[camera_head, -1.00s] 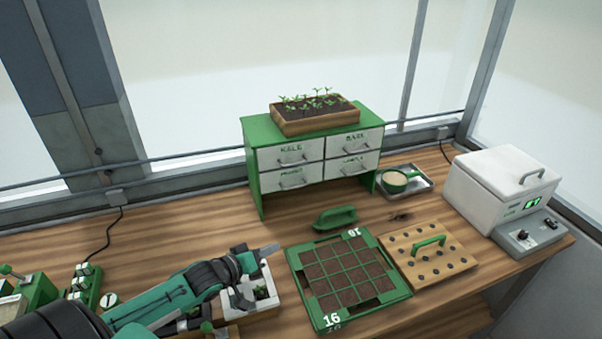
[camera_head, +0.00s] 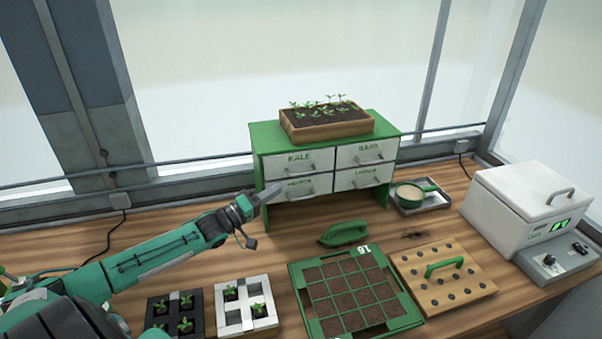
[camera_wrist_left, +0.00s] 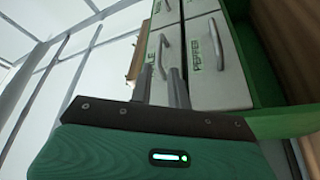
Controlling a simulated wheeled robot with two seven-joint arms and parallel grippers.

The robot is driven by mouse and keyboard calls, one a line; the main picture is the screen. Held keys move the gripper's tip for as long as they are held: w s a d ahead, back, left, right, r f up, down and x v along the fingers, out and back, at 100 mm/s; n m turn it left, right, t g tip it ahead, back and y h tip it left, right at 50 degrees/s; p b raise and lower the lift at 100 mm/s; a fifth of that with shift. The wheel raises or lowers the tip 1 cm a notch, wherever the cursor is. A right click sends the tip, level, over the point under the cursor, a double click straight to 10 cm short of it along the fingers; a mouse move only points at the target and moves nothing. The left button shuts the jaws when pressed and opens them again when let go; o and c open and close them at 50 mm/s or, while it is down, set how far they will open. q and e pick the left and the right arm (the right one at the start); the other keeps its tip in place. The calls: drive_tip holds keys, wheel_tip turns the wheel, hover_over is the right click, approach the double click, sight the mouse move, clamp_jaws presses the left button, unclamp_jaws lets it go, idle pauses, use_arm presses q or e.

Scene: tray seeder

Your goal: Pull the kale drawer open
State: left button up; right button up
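The kale drawer (camera_head: 285,160) is the top-left white drawer of the green cabinet (camera_head: 262,140), with a grey bar handle, and its front sits flush, shut. In the left wrist view the kale drawer's handle (camera_wrist_left: 162,56) stands just beyond my fingertips, beside the lettering. My left gripper (camera_head: 268,194) is in front of the cabinet's left side, lower than the kale handle in the picture. Contact with the handle does not show. My right gripper is out of view.
The pepper drawer (camera_wrist_left: 217,75) lies beside the kale drawer in the left wrist view. A wooden seedling box (camera_head: 328,131) stands on the cabinet.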

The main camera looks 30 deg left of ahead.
sight(301, 174)
use_arm(q)
drive_tip(key=shift+p+x, duration=1.35)
drive_tip(key=shift+x, duration=3.5)
drive_tip(key=shift+c, duration=0.5)
clamp_jaws()
